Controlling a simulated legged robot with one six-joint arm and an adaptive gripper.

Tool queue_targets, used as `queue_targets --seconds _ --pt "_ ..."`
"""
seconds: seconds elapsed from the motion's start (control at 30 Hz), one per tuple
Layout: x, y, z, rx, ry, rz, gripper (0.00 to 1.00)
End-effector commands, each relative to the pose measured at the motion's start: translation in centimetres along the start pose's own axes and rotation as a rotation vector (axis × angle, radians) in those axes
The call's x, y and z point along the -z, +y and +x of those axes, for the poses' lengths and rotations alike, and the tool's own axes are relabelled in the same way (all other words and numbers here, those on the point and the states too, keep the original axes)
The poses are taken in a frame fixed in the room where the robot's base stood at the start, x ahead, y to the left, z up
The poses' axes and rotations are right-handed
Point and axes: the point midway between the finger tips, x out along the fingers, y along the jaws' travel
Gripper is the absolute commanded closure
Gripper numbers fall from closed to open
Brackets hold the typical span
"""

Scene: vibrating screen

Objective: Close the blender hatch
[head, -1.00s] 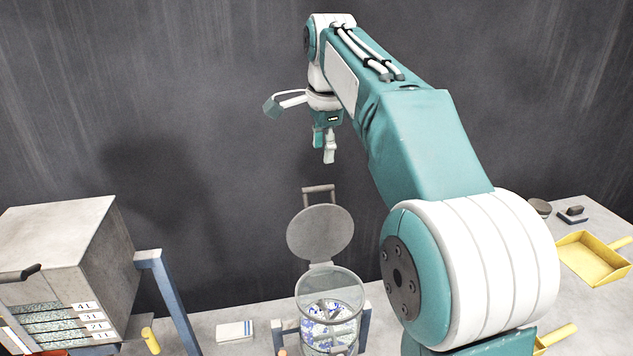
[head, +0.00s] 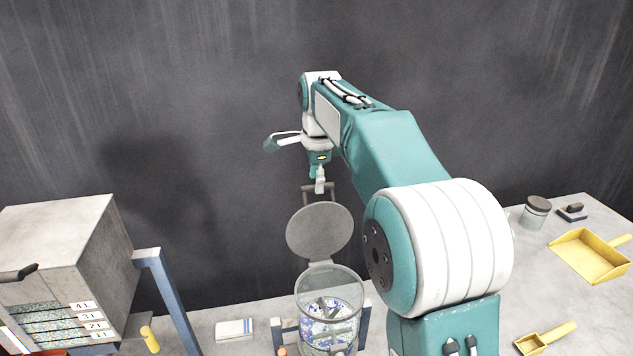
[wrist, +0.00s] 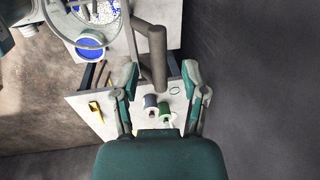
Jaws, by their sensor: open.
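The blender (head: 330,305) is a clear drum with blue and white bits inside. Its round grey hatch (head: 320,230) stands open, tilted up behind the drum on a hinge. The hatch handle (head: 334,192) is a grey bar at its top edge. My gripper (head: 318,186) points down at the handle and partly hides it. In the wrist view, my gripper (wrist: 162,78) is open, with the handle bar (wrist: 157,55) appearing between its fingers. I cannot tell whether they touch it. The drum's contents (wrist: 100,12) show at the top of the wrist view.
A grey cabinet (head: 55,240) with labelled layers and a blue frame stands left. At right are a jar (head: 536,213), a yellow dustpan (head: 590,256) and a yellow scoop (head: 530,344). A dark wall rises behind.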

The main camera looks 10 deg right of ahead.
Motion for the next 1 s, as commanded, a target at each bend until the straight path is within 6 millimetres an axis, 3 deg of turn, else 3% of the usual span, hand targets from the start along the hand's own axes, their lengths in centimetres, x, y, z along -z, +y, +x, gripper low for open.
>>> queue_targets --seconds 0.37,0.4,0.5,0.53,1.0 --pt "0.00 0.03 1.12 0.000 0.000 -0.001 0.43" --pt "0.00 0.03 1.12 0.000 0.000 -0.001 0.48" --pt "0.00 0.02 1.11 0.000 0.000 -0.001 0.92" --pt "0.00 0.02 1.10 0.000 0.000 -0.001 1.00" --pt "0.00 -0.77 1.30 0.019 0.000 0.000 1.00"
